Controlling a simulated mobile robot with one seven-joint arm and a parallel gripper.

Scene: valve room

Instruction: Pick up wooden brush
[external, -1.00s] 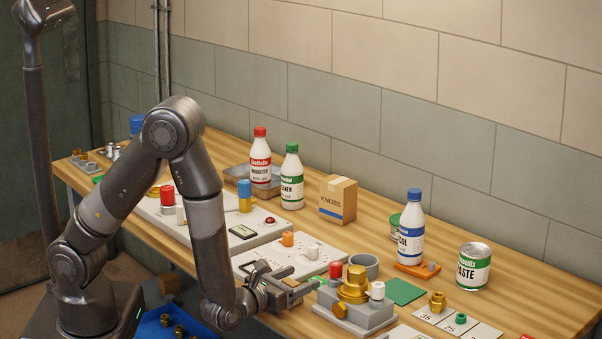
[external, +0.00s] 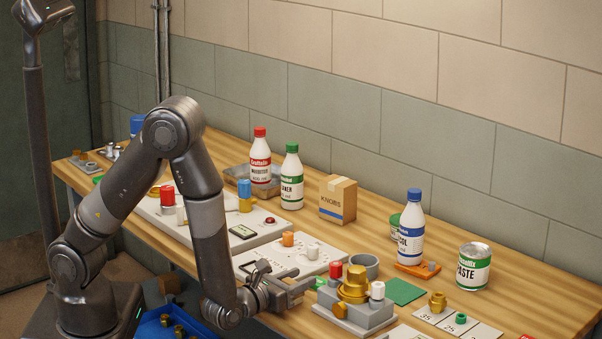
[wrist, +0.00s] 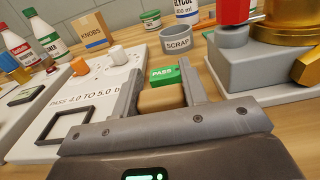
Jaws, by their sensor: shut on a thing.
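In the wrist view my gripper (wrist: 162,88) has its two fingers on either side of a tan wooden block-like piece (wrist: 160,100), which looks like the wooden brush. The jaws are shut on it. Only its tan top and end show; any bristles are hidden. In the external view my gripper (external: 306,278) is low over the front of the workbench, left of the grey valve block, and the brush is hidden by the fingers.
A green PASS block (wrist: 164,76) sits just beyond the fingertips. The grey valve block (external: 354,311) with brass and red parts stands close on the right. A white panel (external: 296,252) lies on the left, and a grey SCRAP cup (wrist: 173,40) behind.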

